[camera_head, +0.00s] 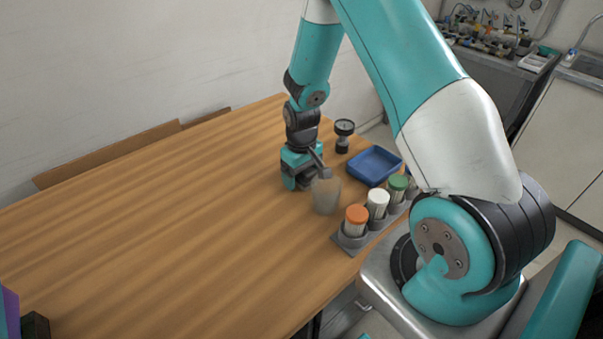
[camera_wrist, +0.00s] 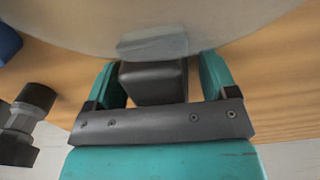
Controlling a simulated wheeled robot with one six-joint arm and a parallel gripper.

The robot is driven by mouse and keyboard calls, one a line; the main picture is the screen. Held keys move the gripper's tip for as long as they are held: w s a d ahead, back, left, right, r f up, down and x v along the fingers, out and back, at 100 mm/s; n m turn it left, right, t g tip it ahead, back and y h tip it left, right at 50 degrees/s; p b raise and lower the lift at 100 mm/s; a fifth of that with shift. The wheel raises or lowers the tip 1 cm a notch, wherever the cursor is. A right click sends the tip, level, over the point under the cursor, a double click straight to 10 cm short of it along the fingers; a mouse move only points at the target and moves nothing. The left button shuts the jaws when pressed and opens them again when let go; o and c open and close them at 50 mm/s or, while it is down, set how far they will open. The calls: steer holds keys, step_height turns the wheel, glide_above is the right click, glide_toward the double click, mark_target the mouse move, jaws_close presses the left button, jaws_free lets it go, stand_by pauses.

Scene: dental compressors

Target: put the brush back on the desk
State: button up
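My gripper (camera_head: 298,183) points down, low over the right part of the wooden desk (camera_head: 150,230). A translucent grey cup (camera_head: 326,197) is close beside it, to its right; the cup also fills the top of the wrist view (camera_wrist: 70,22). The dark grey handle of what looks like the brush (camera_head: 318,161) slants up out of the cup towards my gripper. In the wrist view, a dark block (camera_wrist: 155,84), seemingly this handle, shows between the two teal fingers, with a paler part seen through the cup. Whether the fingers press on it is unclear.
A rack (camera_head: 350,242) of orange, white and green-capped jars stands at the desk's near right edge. The desk's left and middle are clear. A wall borders the far side.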

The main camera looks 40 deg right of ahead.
step_height(320, 180, up, 12)
steer(key=shift+f+b, duration=0.15)
steer(key=shift+b, duration=0.5)
steer(key=s+a+r+n+y, duration=0.1)
steer(key=s+a+r+n, duration=0.1)
steer(key=s+a+r, duration=0.45)
steer(key=s+a+r+n+y, duration=0.1)
steer(key=s+a+r, duration=0.25)
steer(key=a, duration=0.55)
steer(key=s+a+r+n+y, duration=0.1)
steer(key=s+a+r, duration=0.1)
steer(key=s, duration=0.4)
steer(key=s+a+r+n+y, duration=0.1)
steer(key=s+a+r+n, duration=0.1)
steer(key=s+a, duration=0.3)
steer(key=shift+s+r+n, duration=0.3)
steer(key=shift+s+r, duration=0.15)
steer(key=shift+s, duration=0.1)
steer(key=shift+c, duration=0.2)
